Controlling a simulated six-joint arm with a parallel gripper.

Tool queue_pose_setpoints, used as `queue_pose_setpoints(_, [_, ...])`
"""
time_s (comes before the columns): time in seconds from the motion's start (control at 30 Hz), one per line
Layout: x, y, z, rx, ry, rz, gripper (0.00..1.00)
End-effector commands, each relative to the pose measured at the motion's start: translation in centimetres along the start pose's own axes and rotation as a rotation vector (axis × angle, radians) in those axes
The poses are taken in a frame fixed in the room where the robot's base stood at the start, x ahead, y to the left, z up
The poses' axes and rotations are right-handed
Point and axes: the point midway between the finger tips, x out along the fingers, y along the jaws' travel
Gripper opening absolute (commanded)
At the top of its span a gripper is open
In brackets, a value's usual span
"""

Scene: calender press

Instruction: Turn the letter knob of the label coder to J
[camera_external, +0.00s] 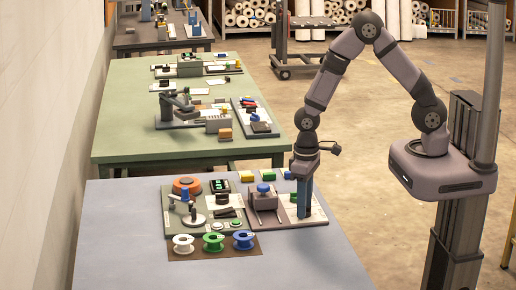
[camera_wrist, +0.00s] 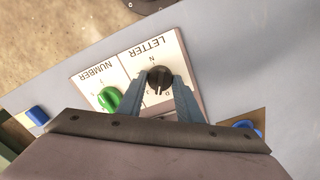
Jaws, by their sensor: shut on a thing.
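The letter knob (camera_wrist: 159,76) is black and round, on a white plate marked LETTER in the wrist view. Small letters ring it; an N shows on its far side, and the others are too small to read surely. A pale mark on the knob points toward the near side of the picture. My gripper (camera_wrist: 164,86) has its two blue-grey fingers on either side of the knob, shut on it. In the external view my gripper (camera_external: 304,214) points straight down at the right part of the label coder board (camera_external: 284,225); the knob is hidden there.
A green knob (camera_wrist: 108,99) on the NUMBER plate sits left of the letter knob. A blue block (camera_wrist: 37,115) lies further left. Green, white and blue spools (camera_external: 213,242) stand in front of the board. The grey table (camera_external: 300,262) is clear at front right.

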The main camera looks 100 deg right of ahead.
Motion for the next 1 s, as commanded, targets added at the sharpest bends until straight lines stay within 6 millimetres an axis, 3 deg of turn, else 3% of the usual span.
queue_pose_setpoints(0.5, [-0.05,-0.01,-0.04,0.401,0.001,0.000,0.10])
queue_pose_setpoints(1.0, [-0.04,-0.01,-0.07,0.504,0.002,-0.001,0.10])
